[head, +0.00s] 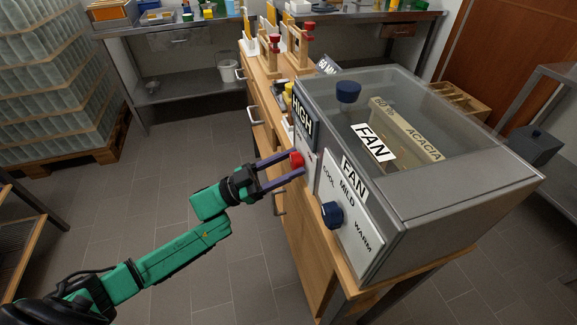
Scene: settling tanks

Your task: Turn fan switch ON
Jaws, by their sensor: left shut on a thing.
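A grey box with a glass top (465,190) stands on a wooden bench. Its front has a white panel (362,238) with a FAN label (354,177) above and the words COOL, MILD and WARM around a dark blue knob (332,214). Left of this panel, a red knob (297,160) sits by the front face, below a HIGH label (302,116). My left gripper (298,166) is shut on the red knob, its two fingers on either side of it. The knob's mount and setting are hard to make out. My right gripper is not in view.
A second FAN label (373,142) and an ACACIA block (410,128) show at the glass top, with a blue knob (348,92) near its back left. Wooden stands (290,45) with red parts are behind. The tiled floor left of the bench is clear.

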